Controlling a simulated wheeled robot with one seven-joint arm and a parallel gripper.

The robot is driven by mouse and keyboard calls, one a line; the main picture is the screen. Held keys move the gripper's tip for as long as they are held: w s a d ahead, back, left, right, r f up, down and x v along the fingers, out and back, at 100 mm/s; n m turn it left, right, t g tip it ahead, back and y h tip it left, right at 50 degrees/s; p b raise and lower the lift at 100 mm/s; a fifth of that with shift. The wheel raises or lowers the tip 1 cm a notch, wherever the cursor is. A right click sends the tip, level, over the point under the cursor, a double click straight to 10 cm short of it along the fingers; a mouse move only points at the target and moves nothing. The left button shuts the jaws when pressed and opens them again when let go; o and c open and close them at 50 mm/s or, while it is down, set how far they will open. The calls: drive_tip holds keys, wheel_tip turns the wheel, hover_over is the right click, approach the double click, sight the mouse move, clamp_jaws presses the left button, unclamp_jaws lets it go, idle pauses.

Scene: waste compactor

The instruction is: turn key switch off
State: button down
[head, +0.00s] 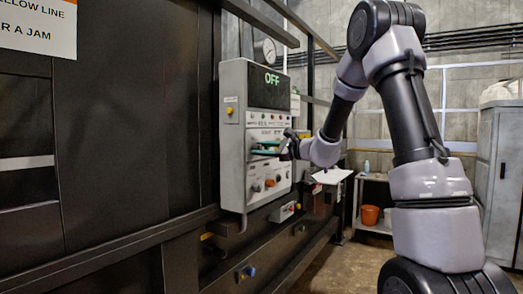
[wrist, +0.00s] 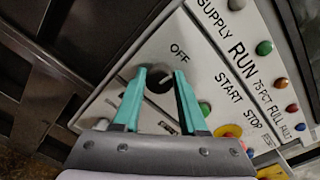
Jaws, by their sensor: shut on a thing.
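The key switch (wrist: 159,79) is a dark round part on the light grey panel, between my fingertips in the wrist view. The printed word OFF is beside it. My gripper (wrist: 160,76), with teal fingers, is shut on the key switch. In the head view my gripper (head: 262,147) reaches the front of the grey control box (head: 232,170) from the right, and the key switch is hidden there. The display (head: 271,84) at the top of the box reads OFF in green.
Coloured buttons (wrist: 264,47) and the START and STOP labels lie right of the key switch in the wrist view. Below my gripper, knobs (head: 270,183) stick out of the box. A dark rail (head: 150,235) runs along the machine. A shelf with an orange bucket (head: 370,214) stands behind.

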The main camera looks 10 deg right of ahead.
drive_tip(key=shift+n, duration=0.7)
drive_tip(key=shift+c, duration=2.2)
unclamp_jaws()
drive_tip(key=v, duration=1.1)
drive_tip(key=shift+a, duration=0.1)
